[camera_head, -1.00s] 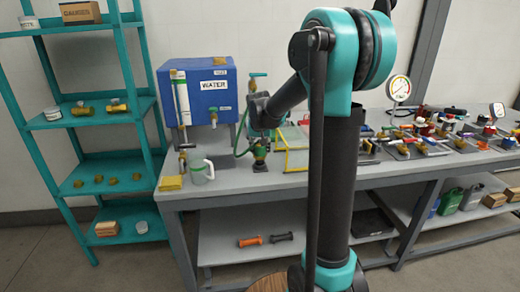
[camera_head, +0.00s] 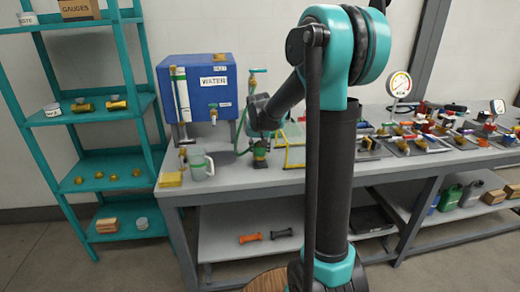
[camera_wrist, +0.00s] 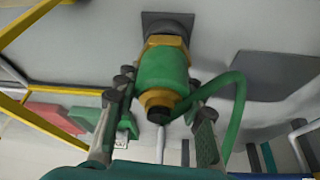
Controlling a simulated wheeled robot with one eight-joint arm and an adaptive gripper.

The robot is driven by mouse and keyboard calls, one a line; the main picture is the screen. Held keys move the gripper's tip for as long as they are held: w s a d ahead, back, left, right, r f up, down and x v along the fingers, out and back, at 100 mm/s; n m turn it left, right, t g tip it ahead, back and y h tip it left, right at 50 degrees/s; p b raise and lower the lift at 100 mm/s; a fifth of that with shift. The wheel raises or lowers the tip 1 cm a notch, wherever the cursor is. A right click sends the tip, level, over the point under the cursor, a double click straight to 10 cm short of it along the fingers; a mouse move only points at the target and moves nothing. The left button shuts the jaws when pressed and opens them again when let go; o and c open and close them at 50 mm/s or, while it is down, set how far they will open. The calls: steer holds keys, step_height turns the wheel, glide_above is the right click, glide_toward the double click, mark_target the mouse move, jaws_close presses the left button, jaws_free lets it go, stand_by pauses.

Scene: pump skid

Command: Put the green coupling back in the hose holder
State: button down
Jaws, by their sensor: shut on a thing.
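The green coupling (camera_wrist: 162,72), with brass rings at both ends, is between the fingertips of my gripper (camera_wrist: 158,88) in the wrist view. My gripper is shut on it. A green hose (camera_wrist: 238,105) loops from its near end to the right. Its far end meets a grey round socket on a dark square plate (camera_wrist: 168,18), seemingly the hose holder; I cannot tell whether it is fully seated. In the head view the coupling (camera_head: 261,149) is small and partly hidden by my wrist, above the bench beside the yellow frame.
A yellow frame (camera_head: 292,150) is close on the right. Several valves and a gauge (camera_head: 399,84) are farther right.

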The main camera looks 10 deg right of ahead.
steer(key=shift+f, duration=0.5)
steer(key=c, duration=0.9)
jaws_free()
steer(key=shift+o, duration=0.2)
steer(key=d+v, duration=0.1)
steer(key=v, duration=1.1)
steer(key=s+d+f+n, duration=0.1)
steer(key=s+f, duration=0.8)
steer(key=s, duration=0.4)
steer(key=s+d+f+n, duration=0.1)
steer(key=s+d+f, duration=0.1)
steer(key=s+f, duration=0.8)
steer(key=s, duration=0.4)
steer(key=shift+s+d+y, duration=0.2)
steer(key=shift+d+y, duration=0.05)
steer(key=shift+y, duration=0.15)
